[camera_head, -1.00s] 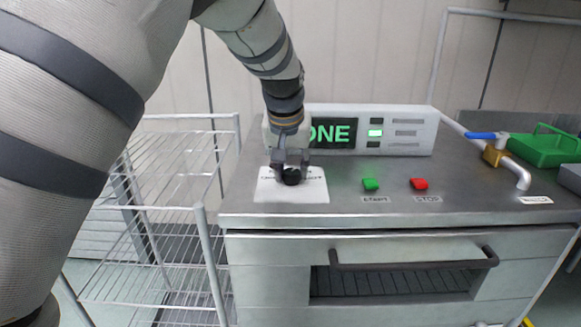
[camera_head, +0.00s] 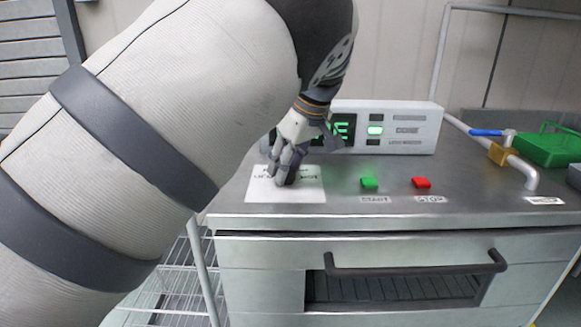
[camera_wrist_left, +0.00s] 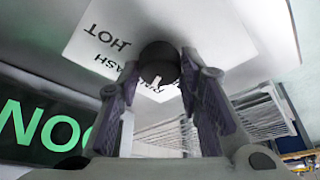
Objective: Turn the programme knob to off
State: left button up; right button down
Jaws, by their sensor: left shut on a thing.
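The programme knob (camera_wrist_left: 160,62) is round and black with a white pointer mark, which points toward the bottom in the left wrist view. It stands on a white label plate (camera_head: 306,192) on the machine's steel top. "HOT" and "WASH" show upside down on the plate (camera_wrist_left: 85,40) in the wrist view; other words are hidden behind the fingers. My left gripper (camera_head: 286,177) is shut on the knob, one finger on each side; it also shows in the wrist view (camera_wrist_left: 160,78). In the head view the fingers mostly cover the knob. My right gripper is not in view.
A display box (camera_head: 410,128) with green letters stands behind the knob, partly hidden by my arm. Green (camera_head: 369,183) and red (camera_head: 421,183) buttons sit to the right. A blue-handled valve (camera_head: 486,133) and green tray (camera_head: 545,148) are farther right. A wire rack (camera_head: 170,285) stands left.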

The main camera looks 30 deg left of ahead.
pick_arm(q)
jog(key=n+g+b, duration=0.1)
jog(key=n, duration=0.1)
jog(key=n+g+b, duration=0.1)
jog(key=n, duration=0.2)
jog(key=shift+w+f, duration=0.15)
jog(key=shift+f, duration=0.25)
jog(key=shift+r+n+g+h+b, duration=0.15)
jog(key=shift+n+g+b, duration=0.2)
jog(key=shift+n, duration=0.6)
jog(key=shift+n+g+h+b, duration=0.15)
jog(key=shift+n+g+b, duration=0.2)
jog(key=shift+n, duration=0.6)
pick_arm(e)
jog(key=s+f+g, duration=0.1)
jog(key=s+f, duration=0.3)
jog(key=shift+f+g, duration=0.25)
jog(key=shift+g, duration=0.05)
pick_arm(q)
jog(key=shift+n, duration=0.3)
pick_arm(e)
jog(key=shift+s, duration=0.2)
pick_arm(q)
jog(key=o, duration=1.1)
jog(key=shift+r, duration=0.1)
jog(key=shift+r, duration=0.1)
